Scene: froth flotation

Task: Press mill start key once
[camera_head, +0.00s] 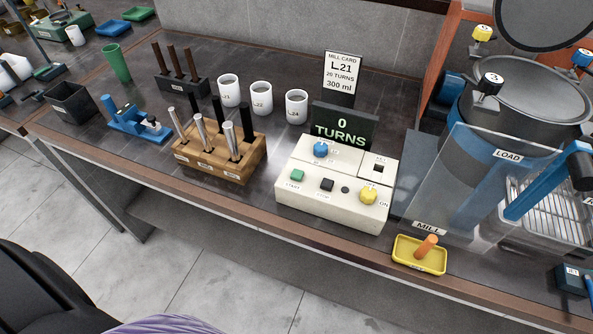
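The white mill control box (330,210) stands near the front edge of the bench. Its green start key (297,175) is at the front left of the top. A black stop key (327,185) sits to the right of it. A blue knob (320,149) is at the back, and a yellow knob (368,194) marked ON is at the front right. The display (343,127) behind the box reads 0 TURNS. The mill (463,128) stands to the right, behind a clear panel marked LOAD. Neither of my grippers is in view.
A mill card (341,73) reads L21, 20 turns, 300 ml. A wooden rack (234,168) of metal rods stands left of the box, with white cups (261,97) behind. A yellow tray (403,251) with an orange piece lies at front right.

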